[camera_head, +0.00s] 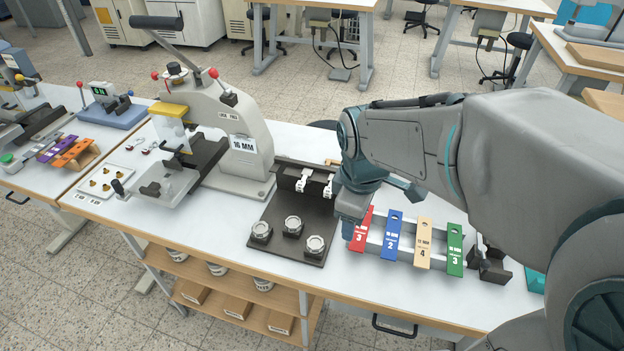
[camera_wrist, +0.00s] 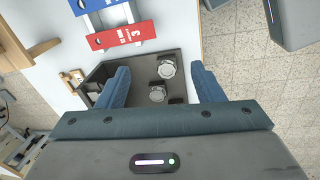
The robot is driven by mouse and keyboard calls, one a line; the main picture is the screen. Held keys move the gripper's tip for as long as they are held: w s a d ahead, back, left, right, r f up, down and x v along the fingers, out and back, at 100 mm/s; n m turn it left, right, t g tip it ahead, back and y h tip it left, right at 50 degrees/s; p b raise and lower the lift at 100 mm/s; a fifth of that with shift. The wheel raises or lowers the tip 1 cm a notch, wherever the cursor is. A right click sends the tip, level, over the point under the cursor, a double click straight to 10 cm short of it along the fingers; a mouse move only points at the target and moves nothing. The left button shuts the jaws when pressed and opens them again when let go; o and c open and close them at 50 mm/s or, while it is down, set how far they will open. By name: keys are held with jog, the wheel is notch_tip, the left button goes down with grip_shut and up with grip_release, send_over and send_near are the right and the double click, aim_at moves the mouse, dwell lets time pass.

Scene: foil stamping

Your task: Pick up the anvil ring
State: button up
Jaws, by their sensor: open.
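Three round silver-rimmed pieces, possibly rings, sit in dark holders on a black board (camera_head: 275,212): a left one (camera_head: 261,231), a middle one (camera_head: 293,225) and a right one (camera_head: 315,244). I cannot tell which is the anvil ring. My gripper (camera_head: 351,207) hangs above the table, just right of the board. In the wrist view my gripper (camera_wrist: 160,75) is open and empty. Its two blue fingers are apart, with round pieces (camera_wrist: 168,69) showing below and between them, clear of the fingers.
A grey lever press (camera_head: 238,135) marked 16 MM stands left of the board. A rack with red (camera_head: 361,230), blue (camera_head: 393,236), tan (camera_head: 424,241) and green (camera_head: 455,249) tags stands right of my gripper. A white tray (camera_head: 105,182) lies at the left.

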jog(key=w+a+f+n+g+p, duration=0.1)
jog(key=w+a+n+g+p, duration=0.15)
jog(key=w+a+n, duration=0.7)
jog(key=n, duration=0.4)
send_over(316, 243)
jog(key=shift+t, duration=0.45)
jog(key=f, duration=0.9)
jog(key=shift+w+a, duration=0.15)
jog(key=shift+a, duration=0.2)
jog(key=shift+d+f, duration=0.15)
jog(key=shift+f, duration=1.2)
jog(key=shift+d+f, duration=0.15)
jog(key=shift+f, duration=1.15)
jog(key=c, duration=1.2)
jog(key=shift+o, duration=0.2)
jog(key=shift+r, duration=0.1)
